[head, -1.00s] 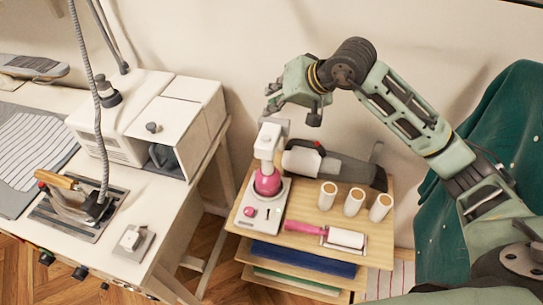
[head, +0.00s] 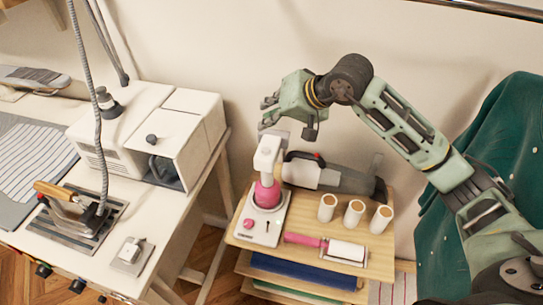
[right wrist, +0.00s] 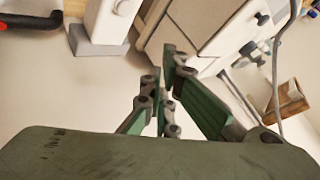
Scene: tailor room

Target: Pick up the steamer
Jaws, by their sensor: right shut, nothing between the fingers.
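The steamer (head: 267,190) is white with a pink tank and a grey head plate. It stands upright on a white base at the left side of the wooden cart. My right gripper (head: 270,112) is just above and behind the steamer's head in the head view, apart from it. In the right wrist view my right gripper (right wrist: 160,100) is shut and empty. The steamer's white top with its grey plate (right wrist: 98,42) shows beyond it, at the upper left. My left gripper is not in view.
A white table (head: 165,215) with an iron (head: 75,210) and a white machine stands at left.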

